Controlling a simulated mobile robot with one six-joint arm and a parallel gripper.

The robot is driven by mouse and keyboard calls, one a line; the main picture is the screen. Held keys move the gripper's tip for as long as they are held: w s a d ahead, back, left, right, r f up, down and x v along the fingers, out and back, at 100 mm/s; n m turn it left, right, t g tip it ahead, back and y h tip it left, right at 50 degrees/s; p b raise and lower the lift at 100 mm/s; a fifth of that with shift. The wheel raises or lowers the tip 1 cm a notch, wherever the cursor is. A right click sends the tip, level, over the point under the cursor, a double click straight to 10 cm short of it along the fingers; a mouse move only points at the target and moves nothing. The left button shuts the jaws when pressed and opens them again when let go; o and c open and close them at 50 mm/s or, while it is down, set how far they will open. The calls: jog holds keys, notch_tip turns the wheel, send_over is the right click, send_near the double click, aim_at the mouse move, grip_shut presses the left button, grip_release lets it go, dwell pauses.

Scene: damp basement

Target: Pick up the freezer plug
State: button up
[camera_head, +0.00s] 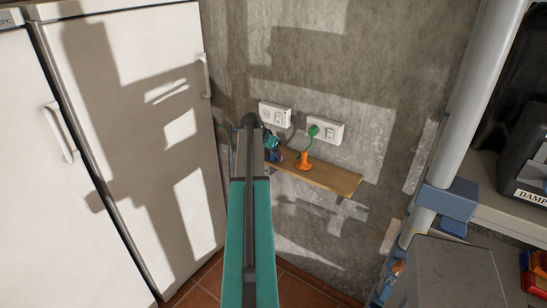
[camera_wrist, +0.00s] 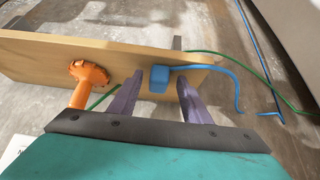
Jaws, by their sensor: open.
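A blue plug (camera_wrist: 158,79) with a blue cord lies at the edge of the wooden shelf (camera_wrist: 60,58). In the wrist view it shows between the two purple fingertips of my gripper (camera_wrist: 159,82), which are apart. I cannot tell whether they touch it. No label shows which plug belongs to the freezer. In the head view my arm reaches to the left end of the shelf (camera_head: 335,180) and partly hides that end. Two white fridge-like cabinets (camera_head: 130,130) stand at the left.
An orange object (camera_wrist: 88,75) stands on the shelf beside the fingers, with a green cord (camera_wrist: 104,97) near it. A green plug (camera_head: 313,130) sits in the right wall socket (camera_head: 332,131). Another socket (camera_head: 274,114) is left of it. Storage shelving stands at the right.

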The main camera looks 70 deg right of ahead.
aim_at(272, 154)
dwell(0.5)
grip_shut()
jog(key=shift+r, duration=0.15)
jog(key=shift+r+b, duration=0.95)
jog(key=shift+r, duration=0.3)
jog(key=shift+a+r, duration=0.1)
jog(key=shift+r, duration=0.2)
jog(key=a+r+b, duration=0.1)
jog(key=a+b, duration=0.4)
jog(key=a, duration=1)
jog(key=shift+s+a+r, duration=0.25)
jog(key=shift+a+r, duration=0.05)
jog(key=shift+a, duration=0.1)
